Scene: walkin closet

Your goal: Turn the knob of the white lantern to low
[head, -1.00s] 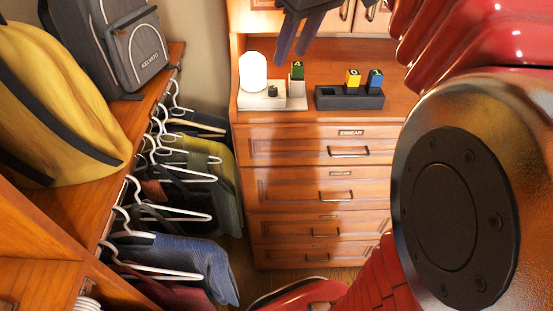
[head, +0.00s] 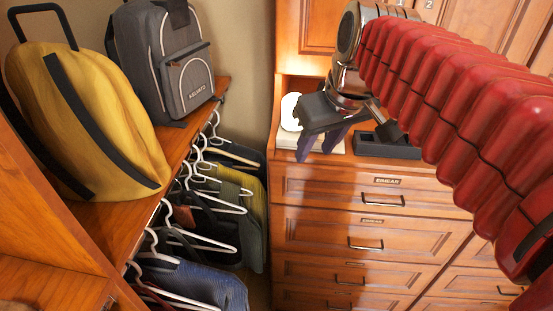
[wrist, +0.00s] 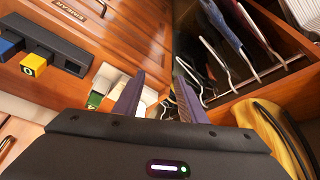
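The white lantern (head: 290,112) stands on the dresser top, its glowing globe and pale base partly behind my gripper in the head view. The knob, dark in the earlier head view, is hidden now. My gripper (head: 317,151) hangs just in front of and over the lantern's base, fingers pointing down, apart and with nothing held. In the wrist view the two purple-grey fingers (wrist: 157,72) are spread, with the bright white globe (wrist: 151,98) showing between them. The pale base (wrist: 106,78) shows left of them. I cannot tell whether a finger touches the lantern.
A dark holder (head: 388,150) stands right of the lantern; its yellow block (wrist: 38,63) and blue block (wrist: 9,46) show in the wrist view. A green block (wrist: 95,100) is beside the lantern. Hangers with clothes (head: 215,185) and two backpacks (head: 165,60) are at left.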

